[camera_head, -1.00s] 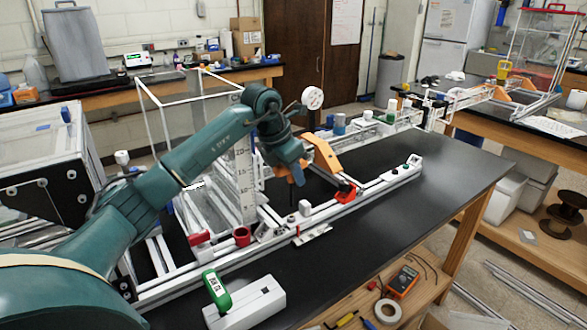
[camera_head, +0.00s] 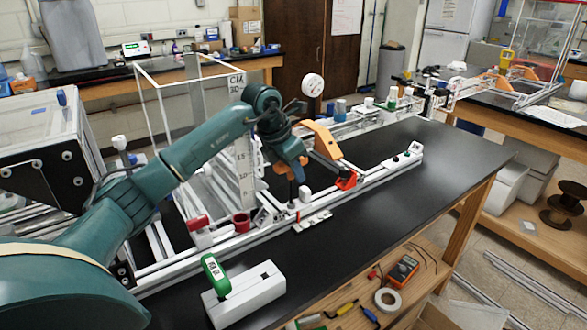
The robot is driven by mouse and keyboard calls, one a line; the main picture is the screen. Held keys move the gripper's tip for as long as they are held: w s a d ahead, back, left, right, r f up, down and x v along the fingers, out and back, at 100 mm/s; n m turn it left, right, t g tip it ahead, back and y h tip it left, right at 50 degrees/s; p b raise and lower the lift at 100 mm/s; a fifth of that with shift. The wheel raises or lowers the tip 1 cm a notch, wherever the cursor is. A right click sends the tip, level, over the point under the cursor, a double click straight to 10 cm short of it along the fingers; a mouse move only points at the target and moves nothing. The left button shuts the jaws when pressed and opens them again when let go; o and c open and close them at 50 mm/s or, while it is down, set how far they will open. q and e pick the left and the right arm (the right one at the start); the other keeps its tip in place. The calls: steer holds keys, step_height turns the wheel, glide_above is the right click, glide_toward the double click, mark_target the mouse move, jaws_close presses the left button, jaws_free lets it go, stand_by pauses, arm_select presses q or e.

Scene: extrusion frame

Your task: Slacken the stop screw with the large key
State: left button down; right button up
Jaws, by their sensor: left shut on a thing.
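My left gripper (camera_head: 297,175) is above the near part of the white extrusion rail (camera_head: 370,180), pointing down. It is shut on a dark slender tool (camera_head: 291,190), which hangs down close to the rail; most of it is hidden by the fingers. I cannot tell whether its tip touches anything. A small light block (camera_head: 305,194) sits on the rail just right of the tool. The stop screw cannot be made out at this size. A green-handled key (camera_head: 215,273) stands in a white holder block (camera_head: 245,300) at the table's front. My right gripper is not in view.
A red cup (camera_head: 241,222) and a red handle (camera_head: 198,222) are left of the tool. An orange bracket (camera_head: 322,138) and a dial gauge (camera_head: 312,85) stand behind the gripper. The black tabletop (camera_head: 440,180) is clear on the right.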

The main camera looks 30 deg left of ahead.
arm_select(q)
steer(key=shift+f, duration=0.15)
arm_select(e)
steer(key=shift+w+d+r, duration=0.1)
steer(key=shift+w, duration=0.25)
arm_select(q)
steer(key=shift+f, duration=0.3)
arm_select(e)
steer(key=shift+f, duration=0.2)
arm_select(q)
steer(key=shift+f+b, duration=0.2)
steer(key=shift+b, duration=0.15)
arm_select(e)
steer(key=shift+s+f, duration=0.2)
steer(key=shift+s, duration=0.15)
arm_select(q)
steer(key=shift+n+y, duration=0.3)
steer(key=shift+n, duration=0.8)
steer(key=shift+a+n+p, duration=0.1)
steer(key=shift+n+p, duration=0.2)
steer(key=shift+n, duration=0.2)
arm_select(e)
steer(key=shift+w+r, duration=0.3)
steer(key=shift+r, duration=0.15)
